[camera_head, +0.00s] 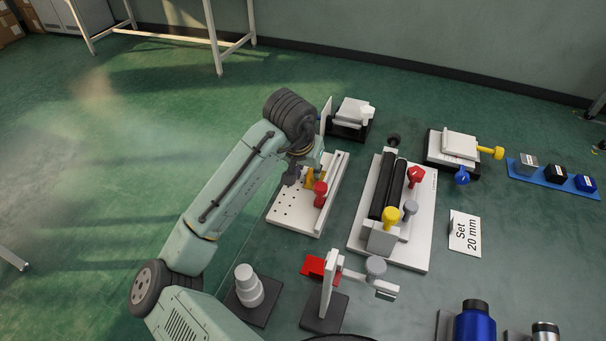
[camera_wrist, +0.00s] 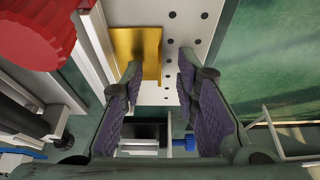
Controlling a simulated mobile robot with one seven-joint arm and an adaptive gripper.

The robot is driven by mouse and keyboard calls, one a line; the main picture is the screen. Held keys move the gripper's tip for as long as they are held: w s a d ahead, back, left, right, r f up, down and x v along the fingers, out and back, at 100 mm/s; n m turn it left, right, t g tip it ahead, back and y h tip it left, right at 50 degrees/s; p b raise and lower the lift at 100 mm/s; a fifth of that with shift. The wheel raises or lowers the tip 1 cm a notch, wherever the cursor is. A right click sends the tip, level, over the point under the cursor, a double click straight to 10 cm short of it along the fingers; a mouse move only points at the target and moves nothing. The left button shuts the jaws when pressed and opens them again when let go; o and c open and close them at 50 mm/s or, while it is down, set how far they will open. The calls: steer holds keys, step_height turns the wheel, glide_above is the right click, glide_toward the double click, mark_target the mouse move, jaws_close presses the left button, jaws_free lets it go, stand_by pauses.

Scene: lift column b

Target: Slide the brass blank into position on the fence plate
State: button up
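The brass blank (camera_wrist: 137,45) is a gold-coloured piece lying on the white, hole-dotted fence plate (camera_wrist: 190,20). Its left edge is close to the pale raised fence (camera_wrist: 98,40); I cannot tell whether they touch. In the head view, part of the blank (camera_head: 309,182) shows beside the red knob on the fence plate (camera_head: 290,213). My gripper (camera_wrist: 160,68) is open. The left fingertip overlaps the blank in the wrist view, and the right fingertip is apart to its right. In the head view my gripper (camera_head: 293,173) is over the plate's left side, partly hidden by my arm.
A red knob (camera_head: 320,188) stands on the fence plate. To its right is a fixture with black rollers (camera_head: 383,185). A red-armed stand (camera_head: 318,267) and a grey stacked cylinder (camera_head: 248,285) stand in front. A "Set 20 mm" card (camera_head: 465,232) lies right. Green floor is clear at left.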

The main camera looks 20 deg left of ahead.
steer(key=v, duration=1.2)
stand_by(0.4)
